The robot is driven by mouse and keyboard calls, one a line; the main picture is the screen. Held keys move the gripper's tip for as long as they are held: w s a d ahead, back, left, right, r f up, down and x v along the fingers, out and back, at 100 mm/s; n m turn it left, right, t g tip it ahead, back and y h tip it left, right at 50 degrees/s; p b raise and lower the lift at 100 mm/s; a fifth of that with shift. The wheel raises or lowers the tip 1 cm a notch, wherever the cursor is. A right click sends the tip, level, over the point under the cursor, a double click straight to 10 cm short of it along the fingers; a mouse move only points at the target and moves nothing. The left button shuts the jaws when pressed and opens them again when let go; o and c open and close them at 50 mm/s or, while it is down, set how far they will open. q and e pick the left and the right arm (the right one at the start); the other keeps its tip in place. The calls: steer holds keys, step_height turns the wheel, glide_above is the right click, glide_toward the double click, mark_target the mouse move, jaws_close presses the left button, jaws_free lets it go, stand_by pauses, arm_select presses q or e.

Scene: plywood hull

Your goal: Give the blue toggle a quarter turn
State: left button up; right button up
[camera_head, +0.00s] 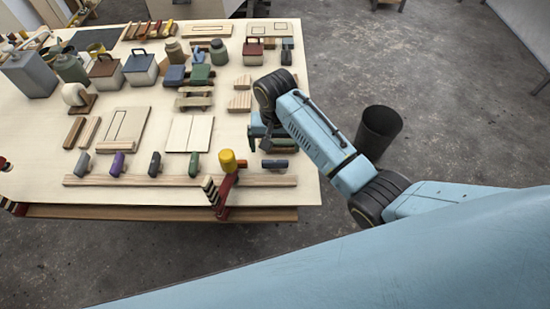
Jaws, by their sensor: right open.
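A row of coloured toggles stands along a wooden rail (140,181) at the table's near edge. The toggle at the right end of the row (275,163) looks blue and lies flat, its long side running left to right. The wrist hides some of the space there. My left gripper is out of view.
Wooden boards (190,133), blocks and lidded boxes (141,68) fill the table behind. A black bin (378,130) stands on the floor at right.

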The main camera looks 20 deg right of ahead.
mark_target(275, 161)
step_height(275, 161, down, 6)
steer(key=shift+r, duration=0.25)
steer(key=shift+f, duration=1.1)
steer(key=c, duration=1)
